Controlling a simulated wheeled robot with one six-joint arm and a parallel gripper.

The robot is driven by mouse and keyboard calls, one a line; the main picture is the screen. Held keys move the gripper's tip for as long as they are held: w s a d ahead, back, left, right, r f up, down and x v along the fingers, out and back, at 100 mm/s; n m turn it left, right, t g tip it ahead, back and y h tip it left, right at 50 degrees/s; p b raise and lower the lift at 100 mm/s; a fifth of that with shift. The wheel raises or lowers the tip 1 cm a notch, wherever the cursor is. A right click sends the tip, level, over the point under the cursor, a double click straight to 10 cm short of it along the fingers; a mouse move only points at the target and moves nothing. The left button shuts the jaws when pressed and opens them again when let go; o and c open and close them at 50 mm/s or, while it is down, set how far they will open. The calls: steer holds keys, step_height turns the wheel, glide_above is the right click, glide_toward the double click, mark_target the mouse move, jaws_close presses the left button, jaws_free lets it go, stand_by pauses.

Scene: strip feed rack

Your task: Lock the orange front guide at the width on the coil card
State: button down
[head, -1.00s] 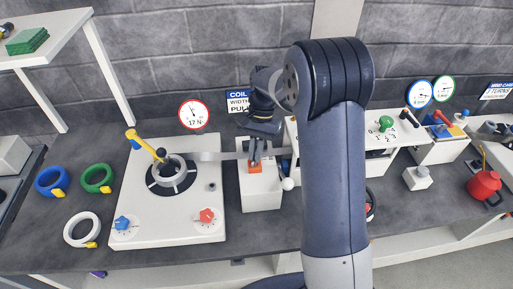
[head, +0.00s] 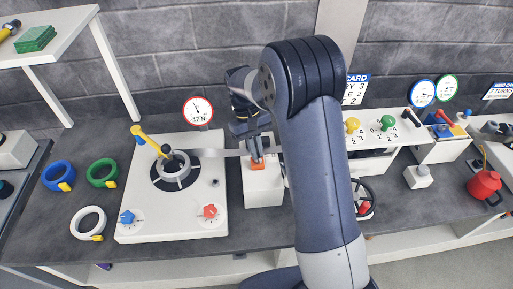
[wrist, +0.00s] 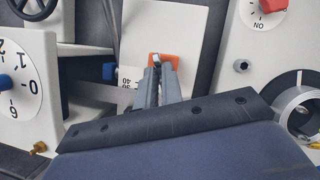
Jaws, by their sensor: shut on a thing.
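The orange front guide (head: 258,166) sits on top of a white feed block (head: 263,190), beside a metal strip (head: 215,153) running from the coil. In the wrist view the guide (wrist: 174,59) shows just past my fingertips, with a small white part at its middle. My gripper (head: 256,156) is shut on the orange guide from above; in the wrist view its fingers (wrist: 159,75) are close together there. A scale (wrist: 126,76) reading around 40 and a blue knob (wrist: 110,71) are beside the block.
A coil reel (head: 174,170) with a yellow-handled lever (head: 147,141) stands left of the guide. A round gauge (head: 198,112) is above it. Blue, green and white rings (head: 88,222) lie at the left. A white panel with dials (head: 376,128) stands right of my arm.

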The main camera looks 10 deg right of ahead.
steer(key=shift+n, duration=0.5)
steer(key=c, duration=1.6)
jaws_free()
steer(key=shift+o, duration=0.2)
steer(key=b+v, duration=0.1)
steer(key=v, duration=0.9)
steer(key=shift+a+r, duration=0.35)
steer(key=shift+r, duration=0.05)
steer(key=x, duration=0.5)
steer(key=p+x, duration=0.1)
steer(key=x, duration=0.5)
steer(key=shift+w+d, duration=0.15)
steer(key=shift+d, duration=0.05)
